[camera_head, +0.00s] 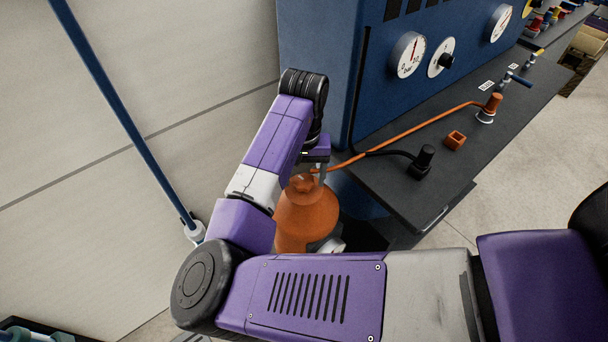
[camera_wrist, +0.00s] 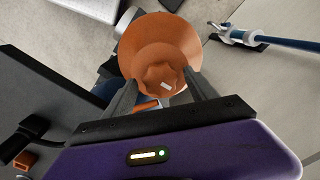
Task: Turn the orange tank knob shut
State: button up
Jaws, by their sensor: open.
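The orange tank (camera_head: 306,214) stands beside the blue cabinet, partly hidden behind my arm. Its orange knob (camera_head: 303,184) is on top. In the wrist view the lobed knob (camera_wrist: 161,80) has a pale mark on it and sits over the wider orange tank (camera_wrist: 155,42). My gripper (camera_head: 318,172) is over the tank top, pointing down. In the wrist view my gripper (camera_wrist: 158,82) is open, with one finger on each side of the knob. I cannot tell whether the fingers touch it.
A blue cabinet with gauges (camera_head: 408,55) stands behind a dark bench (camera_head: 455,165). An orange hose (camera_head: 420,126) runs from the tank top across the bench. A blue pole (camera_head: 130,120) stands at left. Pale floor (camera_head: 520,190) lies open at right.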

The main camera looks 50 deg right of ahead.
aim_at(304, 180)
jog(key=c, duration=1.4)
jog(key=shift+m, duration=0.7)
jog(key=o, duration=1.4)
notch_tip(304, 180, up, 8)
jog(key=shift+f+b, duration=0.1)
jog(key=shift+b, duration=0.45)
